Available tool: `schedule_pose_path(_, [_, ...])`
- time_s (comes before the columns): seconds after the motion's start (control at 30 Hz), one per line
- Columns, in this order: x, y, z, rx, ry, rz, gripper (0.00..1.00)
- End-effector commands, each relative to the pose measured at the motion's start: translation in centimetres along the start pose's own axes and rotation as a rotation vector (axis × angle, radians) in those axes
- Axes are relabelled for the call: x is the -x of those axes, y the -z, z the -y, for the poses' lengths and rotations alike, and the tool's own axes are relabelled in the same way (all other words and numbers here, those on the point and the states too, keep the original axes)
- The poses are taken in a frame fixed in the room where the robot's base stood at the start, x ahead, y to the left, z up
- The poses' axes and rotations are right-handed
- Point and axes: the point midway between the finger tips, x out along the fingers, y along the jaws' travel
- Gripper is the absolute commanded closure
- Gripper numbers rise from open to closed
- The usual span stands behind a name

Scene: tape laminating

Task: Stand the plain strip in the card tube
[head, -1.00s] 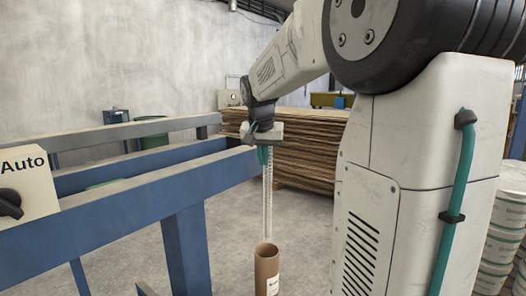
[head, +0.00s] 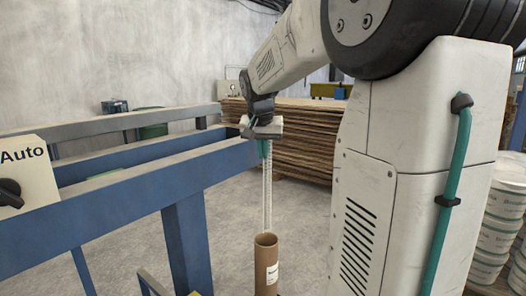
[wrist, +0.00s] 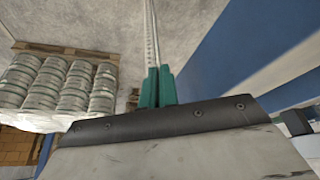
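My gripper (head: 264,150), with teal fingers, points down above the card tube. It is shut on the top of the pale, narrow strip (head: 267,195), which hangs upright with small marks along its length. In the wrist view the strip (wrist: 151,35) runs straight out from between the two teal fingers (wrist: 157,87). The brown card tube (head: 262,262) stands upright directly below, with a white label on its side. The strip's lower end meets the tube's mouth in the head view; I cannot tell whether it is inside. The tube's base is out of frame.
A blue steel frame (head: 185,235) stands left of the tube, with an "Auto" switch box (head: 25,172) on it. Stacked brown boards (head: 300,140) lie behind. White buckets (head: 508,205) stand at right. Grey floor between frame and boards is clear.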

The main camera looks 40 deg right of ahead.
Motion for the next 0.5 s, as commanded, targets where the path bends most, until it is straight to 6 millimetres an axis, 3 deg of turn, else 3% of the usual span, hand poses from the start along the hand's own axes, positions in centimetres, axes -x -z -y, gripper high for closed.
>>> schedule_pose_path(0.5, [-1.3, -0.5, 0.0, 0.000, 0.000, 0.000, 1.00])
